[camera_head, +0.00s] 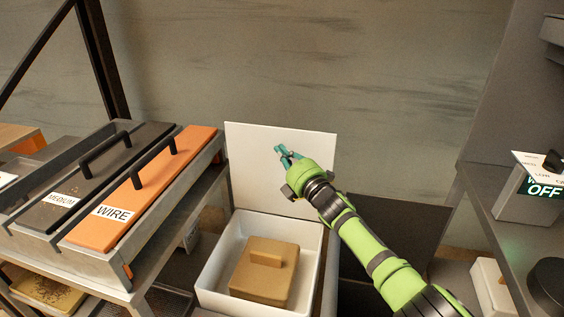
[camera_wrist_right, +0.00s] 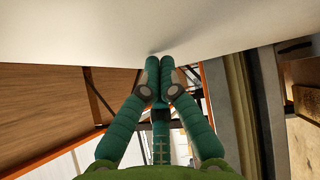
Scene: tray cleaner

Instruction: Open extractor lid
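The white extractor lid (camera_head: 252,150) stands raised, nearly upright, at the back of an open white box (camera_head: 212,284). A tan block with a handle (camera_head: 262,275) sits inside the box. My right gripper (camera_head: 281,151) is in front of the lid's face, above the box. In the right wrist view its two fingertips (camera_wrist_right: 159,62) are together with nothing seen between them. They reach up to a large white surface, which looks like the lid (camera_wrist_right: 160,25). I cannot tell whether they touch it. My left gripper is not in view.
At the left, a rack holds trays with a dark MEDIUM lid (camera_head: 85,170) and an orange WIRE lid (camera_head: 150,185), both with black handles. At the right, a grey counter (camera_head: 490,215) carries a box with an OFF display (camera_head: 543,189).

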